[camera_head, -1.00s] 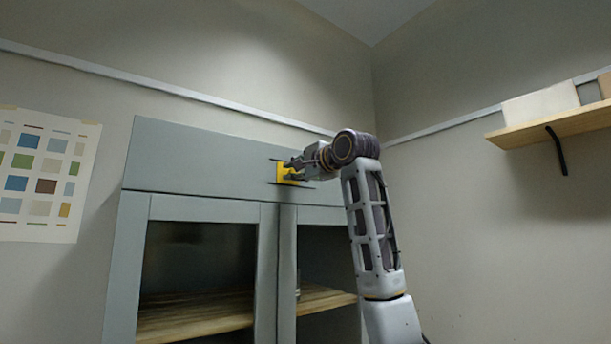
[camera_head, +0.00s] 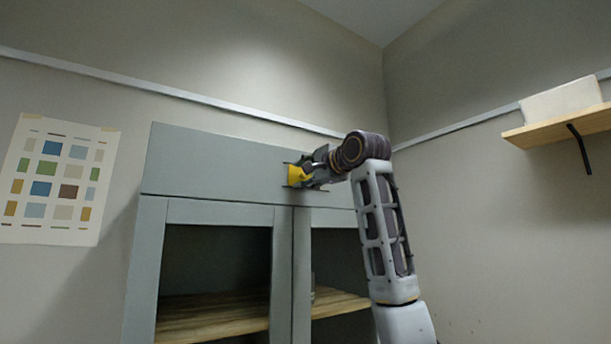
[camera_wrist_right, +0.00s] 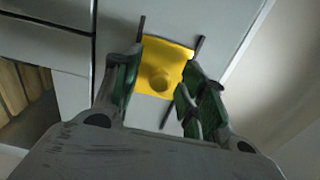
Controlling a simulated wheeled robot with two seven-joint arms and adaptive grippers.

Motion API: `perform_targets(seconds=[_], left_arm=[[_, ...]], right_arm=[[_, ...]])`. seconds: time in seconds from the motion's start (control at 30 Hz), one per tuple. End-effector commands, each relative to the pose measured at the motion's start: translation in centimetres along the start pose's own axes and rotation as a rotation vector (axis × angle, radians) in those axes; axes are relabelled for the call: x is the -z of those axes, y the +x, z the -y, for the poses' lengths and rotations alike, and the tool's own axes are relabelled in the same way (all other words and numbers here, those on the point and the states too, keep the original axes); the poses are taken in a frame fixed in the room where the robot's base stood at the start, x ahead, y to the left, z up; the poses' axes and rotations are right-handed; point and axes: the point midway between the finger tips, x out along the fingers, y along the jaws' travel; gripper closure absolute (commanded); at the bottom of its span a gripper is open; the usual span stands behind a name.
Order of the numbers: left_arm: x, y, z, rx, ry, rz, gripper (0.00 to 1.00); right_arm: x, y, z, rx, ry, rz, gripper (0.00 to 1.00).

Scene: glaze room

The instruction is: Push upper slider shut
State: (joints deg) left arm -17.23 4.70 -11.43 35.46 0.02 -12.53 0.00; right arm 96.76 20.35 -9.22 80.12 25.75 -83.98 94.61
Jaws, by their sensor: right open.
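The upper slider is a yellow square plate (camera_head: 294,174) on the grey panel across the top of the cabinet. Dark slots run along its upper and lower edges. My left gripper is not in view.
The grey cabinet (camera_head: 147,265) has open bays with a wooden shelf (camera_head: 215,318) below the panel. A wooden wall shelf (camera_head: 560,127) bears a pale block (camera_head: 560,101) at the right. A colour chart (camera_head: 58,180) hangs at the left. Space right of the cabinet is clear.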

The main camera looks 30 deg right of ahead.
Motion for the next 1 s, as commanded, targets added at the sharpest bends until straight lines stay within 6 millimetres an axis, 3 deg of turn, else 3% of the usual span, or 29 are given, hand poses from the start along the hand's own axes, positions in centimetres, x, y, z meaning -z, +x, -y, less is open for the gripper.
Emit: perform_targets(seconds=[0.37,1.0], left_arm=[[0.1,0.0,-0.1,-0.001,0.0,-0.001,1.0],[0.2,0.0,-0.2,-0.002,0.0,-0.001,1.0]], right_arm=[[0.0,-1.9,0.1,0.002,0.0,0.0,0.58],[-0.2,-10.2,0.1,0.001,-0.001,0.001,0.58]])
